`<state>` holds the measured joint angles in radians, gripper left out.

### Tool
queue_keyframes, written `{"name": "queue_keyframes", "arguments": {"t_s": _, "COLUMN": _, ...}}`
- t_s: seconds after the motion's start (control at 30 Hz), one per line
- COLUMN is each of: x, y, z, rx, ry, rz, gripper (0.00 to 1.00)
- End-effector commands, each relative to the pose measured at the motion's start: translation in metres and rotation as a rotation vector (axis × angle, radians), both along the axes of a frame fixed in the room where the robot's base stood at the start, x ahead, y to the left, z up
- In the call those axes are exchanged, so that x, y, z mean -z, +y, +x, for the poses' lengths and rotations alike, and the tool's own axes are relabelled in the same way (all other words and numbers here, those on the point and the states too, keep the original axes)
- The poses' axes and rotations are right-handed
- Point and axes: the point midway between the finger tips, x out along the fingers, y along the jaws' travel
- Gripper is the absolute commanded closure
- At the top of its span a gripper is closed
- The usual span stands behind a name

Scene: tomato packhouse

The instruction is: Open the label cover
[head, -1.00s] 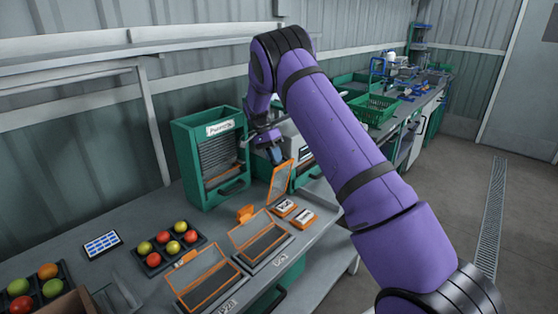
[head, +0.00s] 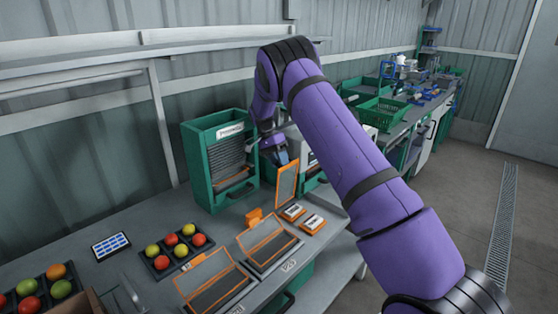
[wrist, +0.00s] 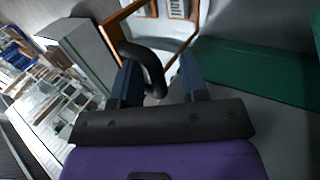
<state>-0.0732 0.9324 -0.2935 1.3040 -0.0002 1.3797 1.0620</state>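An orange-framed panel (head: 286,182), which looks like the label cover, stands upright behind two label cards (head: 292,212) (head: 313,223) in the head view. My gripper (head: 281,158) is just behind it, and the arm and panel partly hide its fingertips. In the wrist view, a dark curved handle (wrist: 150,65) passes between the two blue fingers of my gripper (wrist: 158,85). A gap shows between the fingers, so they are not closed on the handle. The orange frame (wrist: 118,22) lies beyond the handle, with label cards (wrist: 182,8) past it.
A green cabinet (head: 207,165) stands left of my gripper, and a pale machine (head: 299,147) stands behind it. A tomato tray (head: 162,268) and a tablet (head: 110,246) lie to the left.

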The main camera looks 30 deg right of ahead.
Motion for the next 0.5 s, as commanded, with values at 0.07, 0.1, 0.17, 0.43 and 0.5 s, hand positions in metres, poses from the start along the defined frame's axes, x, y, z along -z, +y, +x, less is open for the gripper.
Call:
{"name": "queue_keyframes", "arguments": {"t_s": 0.07, "x": -0.002, "y": 0.000, "z": 0.001, "rx": 0.000, "ry": -0.002, "rz": -0.001, "gripper": 0.60}}
{"name": "queue_keyframes", "arguments": {"t_s": 0.1, "x": -0.002, "y": -0.001, "z": 0.001, "rx": 0.000, "ry": -0.004, "rz": -0.001, "gripper": 0.60}}
{"name": "queue_keyframes", "arguments": {"t_s": 0.17, "x": -0.003, "y": -0.001, "z": 0.001, "rx": 0.000, "ry": -0.004, "rz": -0.001, "gripper": 0.60}}
{"name": "queue_keyframes", "arguments": {"t_s": 0.43, "x": -0.021, "y": 0.002, "z": 0.011, "rx": -0.001, "ry": -0.008, "rz": -0.003, "gripper": 0.60}}
{"name": "queue_keyframes", "arguments": {"t_s": 0.5, "x": -0.032, "y": 0.004, "z": 0.017, "rx": -0.001, "ry": -0.008, "rz": -0.003, "gripper": 0.60}}
